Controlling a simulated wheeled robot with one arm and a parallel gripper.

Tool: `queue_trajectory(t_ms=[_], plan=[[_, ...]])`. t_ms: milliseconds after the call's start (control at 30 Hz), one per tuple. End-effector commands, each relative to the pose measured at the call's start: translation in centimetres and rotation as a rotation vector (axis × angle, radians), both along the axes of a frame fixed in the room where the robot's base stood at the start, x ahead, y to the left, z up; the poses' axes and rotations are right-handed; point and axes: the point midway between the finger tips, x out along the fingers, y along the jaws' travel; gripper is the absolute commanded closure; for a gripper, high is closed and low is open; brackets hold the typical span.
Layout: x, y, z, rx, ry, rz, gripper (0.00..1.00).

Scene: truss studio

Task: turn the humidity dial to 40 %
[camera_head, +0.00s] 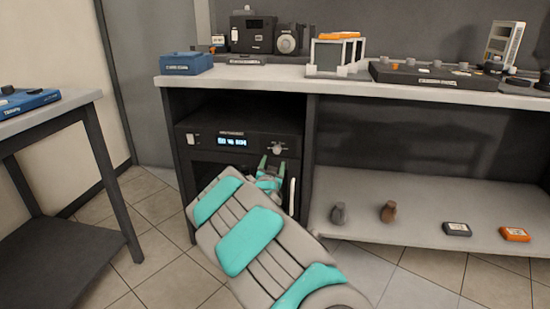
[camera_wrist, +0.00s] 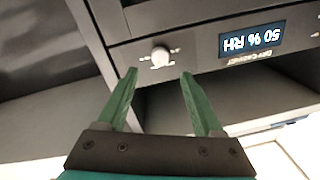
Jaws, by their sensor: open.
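The black dry cabinet (camera_head: 215,128) sits under the left end of the counter. Its humidity dial (camera_head: 278,149) is a small light round knob on the right of the front panel. The lit display (camera_head: 232,141) is left of the dial; in the wrist view the display (camera_wrist: 252,39) is upside down and reads 50 % RH. My gripper (camera_head: 272,163) is just below the dial in the head view. In the wrist view my green fingers (camera_wrist: 158,75) are open and empty. The dial (camera_wrist: 160,56) lies just beyond the gap between their tips, apparently untouched.
The counter (camera_head: 330,87) above overhangs the cabinet and carries cameras, a blue tray (camera_head: 187,63) and a black panel (camera_head: 435,75). A pale vertical door handle (camera_head: 292,195) is below the dial. A lower shelf (camera_head: 420,225) on the right holds small items.

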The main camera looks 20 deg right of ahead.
Motion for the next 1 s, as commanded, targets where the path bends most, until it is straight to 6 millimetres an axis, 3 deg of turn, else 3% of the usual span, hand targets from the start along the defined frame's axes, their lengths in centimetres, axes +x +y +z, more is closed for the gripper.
queue_trajectory(t_ms=[600, 1000], plan=[[5.5, -3.4, 0.0, 0.002, 0.000, -0.001, 0.32], [6.6, -4.0, 0.1, 0.000, -0.001, 0.000, 0.32]])
